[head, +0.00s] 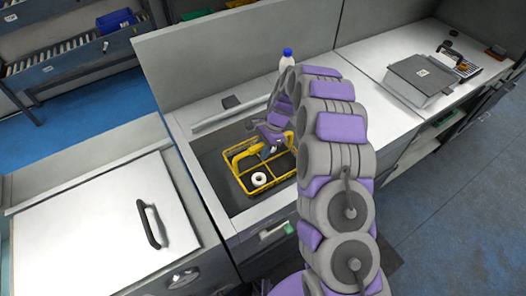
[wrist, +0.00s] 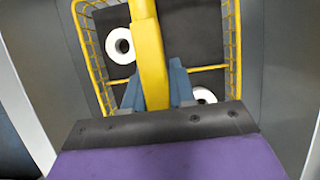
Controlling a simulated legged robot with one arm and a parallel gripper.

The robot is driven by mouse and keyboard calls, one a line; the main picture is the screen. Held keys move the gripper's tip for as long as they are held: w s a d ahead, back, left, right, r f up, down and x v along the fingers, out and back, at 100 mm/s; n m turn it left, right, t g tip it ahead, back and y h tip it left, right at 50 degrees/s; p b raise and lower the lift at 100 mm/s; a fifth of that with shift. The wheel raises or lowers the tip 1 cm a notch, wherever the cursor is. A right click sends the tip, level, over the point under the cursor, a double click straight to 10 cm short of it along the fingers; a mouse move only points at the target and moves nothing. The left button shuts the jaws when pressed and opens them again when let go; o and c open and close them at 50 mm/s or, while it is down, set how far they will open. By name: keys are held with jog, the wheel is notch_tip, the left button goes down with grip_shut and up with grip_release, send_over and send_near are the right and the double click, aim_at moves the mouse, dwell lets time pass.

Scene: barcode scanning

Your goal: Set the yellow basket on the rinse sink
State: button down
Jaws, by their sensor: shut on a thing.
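The yellow basket (head: 242,178) is in or just over the dark recess of the rinse sink (head: 212,172) in the head view. My gripper (head: 272,146) is above the basket, shut on its handle. In the wrist view the yellow handle (wrist: 150,60) runs between the blue-grey fingertips of my gripper (wrist: 155,88). A white ring-shaped item (head: 259,179) lies in the basket, and a second white ring (wrist: 203,95) shows partly behind the gripper in the wrist view. I cannot tell whether the basket's base touches the sink floor. My arm hides part of the sink's right side.
A white bottle with a blue cap (head: 287,58) stands behind the sink. A lidded white unit with a black handle (head: 100,230) is at the left. A grey box (head: 421,80) sits on the right counter. The counter between is mostly clear.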

jog(key=shift+d, duration=0.35)
jog(key=shift+a+f, duration=0.3)
jog(key=shift+a, duration=0.3)
jog(key=c, duration=1.1)
grip_release()
jog(key=shift+a, duration=0.2)
jog(key=shift+o, duration=0.6)
jog(key=shift+d, duration=0.1)
jog(key=shift+o, duration=0.2)
jog(key=shift+d, duration=0.55)
jog(key=shift+w+a+r, duration=0.1)
jog(key=shift+a+r, duration=0.1)
jog(key=shift+r, duration=0.5)
jog(key=p+v, duration=0.1)
jog(key=v, duration=0.2)
jog(key=p+v, duration=0.1)
jog(key=v, duration=0.3)
jog(key=p+v, duration=0.1)
jog(key=v, duration=0.2)
jog(key=shift+w+d+r, duration=0.1)
jog(key=shift+d+r, duration=0.1)
jog(key=shift+d, duration=0.15)
jog(key=shift+r, duration=0.15)
jog(key=shift+a, duration=0.15)
